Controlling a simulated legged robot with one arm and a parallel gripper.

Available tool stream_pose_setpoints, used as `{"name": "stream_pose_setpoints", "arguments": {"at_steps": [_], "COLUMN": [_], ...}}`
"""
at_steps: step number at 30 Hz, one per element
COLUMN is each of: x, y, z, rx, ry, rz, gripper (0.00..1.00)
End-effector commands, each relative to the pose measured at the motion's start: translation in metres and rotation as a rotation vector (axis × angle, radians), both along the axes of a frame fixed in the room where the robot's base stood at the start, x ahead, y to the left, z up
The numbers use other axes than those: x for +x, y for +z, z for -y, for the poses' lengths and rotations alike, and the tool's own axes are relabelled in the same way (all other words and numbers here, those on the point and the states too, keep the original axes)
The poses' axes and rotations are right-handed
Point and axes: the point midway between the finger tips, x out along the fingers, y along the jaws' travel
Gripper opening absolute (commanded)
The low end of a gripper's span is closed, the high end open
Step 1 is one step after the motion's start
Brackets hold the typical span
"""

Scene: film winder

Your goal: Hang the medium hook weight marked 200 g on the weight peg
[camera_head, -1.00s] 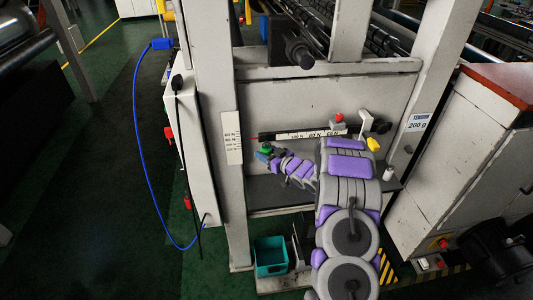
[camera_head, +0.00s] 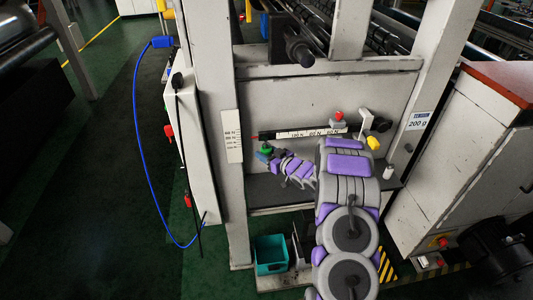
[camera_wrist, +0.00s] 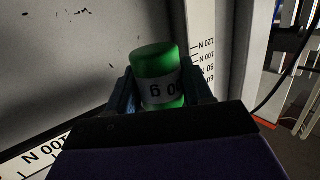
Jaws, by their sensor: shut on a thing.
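A green hook weight (camera_head: 266,150) is held in my gripper (camera_head: 264,154), just below the red tip at the left end of the scale lever (camera_head: 300,134). In the wrist view my gripper (camera_wrist: 160,88) is shut, with a finger on each side of the green weight (camera_wrist: 154,62). Its white label is upside down and partly covered, with "00" and "g" showing. I cannot make out the weight's hook or the weight peg. I cannot tell whether the weight touches the lever. A sign (camera_head: 418,121) on the right post reads "TENSION 200 g".
A vertical scale plate (camera_head: 233,136) stands on the left post, close to my gripper. A red piece (camera_head: 339,115), a yellow piece (camera_head: 373,143) and a pale piece (camera_head: 388,172) are at the right.

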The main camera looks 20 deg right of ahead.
Motion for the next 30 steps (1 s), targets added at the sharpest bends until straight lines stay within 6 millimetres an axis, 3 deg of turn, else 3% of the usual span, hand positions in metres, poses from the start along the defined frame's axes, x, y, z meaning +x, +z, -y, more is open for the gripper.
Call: {"name": "stream_pose_setpoints", "arguments": {"at_steps": [3,4,12,23,30], "x": [0.000,0.000,0.000,-0.005,-0.043], "y": [0.000,0.000,0.000,0.001,0.006], "z": [0.000,0.000,0.000,0.003,0.017], "rx": [0.000,0.000,0.000,0.000,0.000], "ry": [0.000,0.000,-0.001,-0.001,-0.005], "rz": [0.000,0.000,0.000,0.000,-0.002], "gripper": [0.19,0.53,0.79,0.80,0.80]}}
